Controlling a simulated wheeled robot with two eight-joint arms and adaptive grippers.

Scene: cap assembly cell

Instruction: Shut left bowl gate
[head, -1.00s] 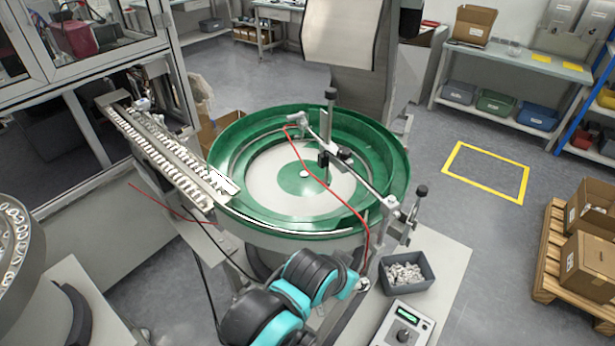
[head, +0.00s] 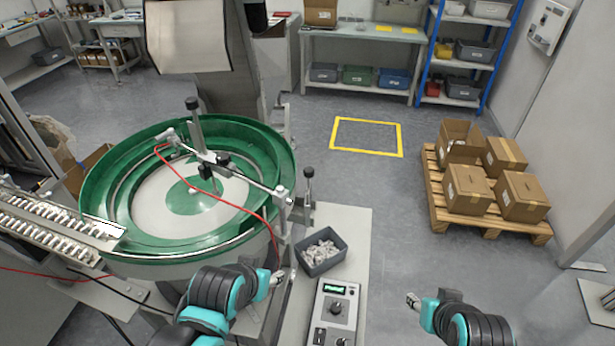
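A green bowl feeder (head: 192,195) stands at left in the head view, with a metal bracket, rods and a red cable over it. A small lever with a dark knob (head: 308,172) stands upright at its right edge; I cannot tell whether the gate is open or shut. My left gripper (head: 279,277) is just below the bowl's right rim, near the grey bin. It is too small to tell its finger state. My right gripper (head: 411,298) is over bare floor at lower right, apart from everything, and its fingers are too small to read.
A grey bin of white parts (head: 321,251) and a control box (head: 334,315) sit on the bench right of the bowl. A pallet with cartons (head: 480,205) stands at right. A linear track (head: 55,222) leads off left. Floor between is clear.

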